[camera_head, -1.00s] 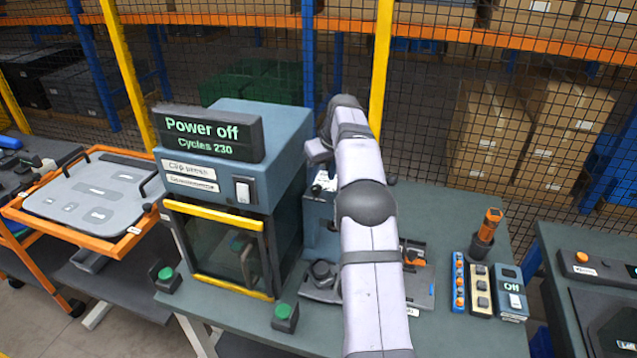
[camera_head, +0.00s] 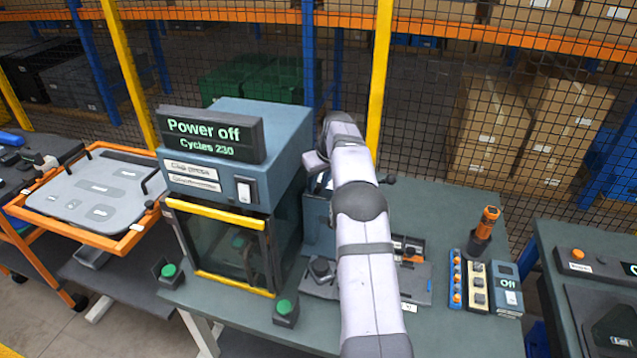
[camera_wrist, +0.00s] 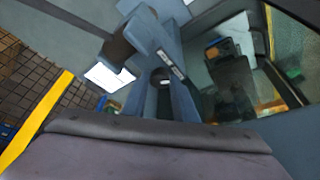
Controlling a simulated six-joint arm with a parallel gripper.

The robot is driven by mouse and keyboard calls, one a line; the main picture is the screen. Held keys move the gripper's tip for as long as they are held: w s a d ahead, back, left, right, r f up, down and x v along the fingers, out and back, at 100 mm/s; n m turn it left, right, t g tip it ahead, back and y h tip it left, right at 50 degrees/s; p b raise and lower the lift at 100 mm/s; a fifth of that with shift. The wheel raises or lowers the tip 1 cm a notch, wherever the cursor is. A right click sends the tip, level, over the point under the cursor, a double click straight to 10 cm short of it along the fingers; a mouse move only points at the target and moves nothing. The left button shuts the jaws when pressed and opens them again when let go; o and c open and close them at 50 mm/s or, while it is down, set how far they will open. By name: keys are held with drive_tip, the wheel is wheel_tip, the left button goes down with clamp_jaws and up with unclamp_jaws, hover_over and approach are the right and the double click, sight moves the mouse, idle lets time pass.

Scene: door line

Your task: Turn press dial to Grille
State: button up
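The press (camera_head: 235,165) is a blue-grey cabinet with a dark glass door and a display reading "Power off" and "Cycles 230". A black round knob (camera_head: 320,270) sits low to the right of the press, beside my arm. I cannot tell whether it is the press dial, and no Grille marking is readable. My arm reaches past the press's right side and hides part of that area. Its fingertips are not distinguishable in the head view. The wrist view shows blue-grey surfaces, a small dark round part (camera_wrist: 160,76) and a glass pane (camera_wrist: 245,65) close up. Finger opening is unclear.
Green buttons (camera_head: 285,311) stand at the bench front. A rocker switch (camera_head: 244,191) is on the press front. A control box reading "Off" (camera_head: 507,288) and an orange-tipped tool (camera_head: 487,225) stand to the right. Mesh fencing (camera_head: 440,110) closes the back.

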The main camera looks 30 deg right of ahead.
drive_tip(key=shift+d+r+n+y+p, duration=0.1)
drive_tip(key=shift+r+n+y+p, duration=0.2)
drive_tip(key=shift+n+p, duration=0.85)
drive_tip(key=shift+f+n+y+p, duration=0.25)
drive_tip(key=shift+n+y+p, duration=0.1)
drive_tip(key=shift+p, duration=0.8)
drive_tip(key=o, duration=1)
drive_tip(key=shift+o, duration=0.2)
drive_tip(key=shift+d+r+b, duration=0.1)
drive_tip(key=shift+b, duration=0.2)
drive_tip(key=shift+s+d+r+b, duration=0.1)
drive_tip(key=shift+s+r+b, duration=0.2)
drive_tip(key=shift+r+b, duration=0.3)
drive_tip(key=shift+b+v, duration=1)
drive_tip(key=shift+v, duration=1.85)
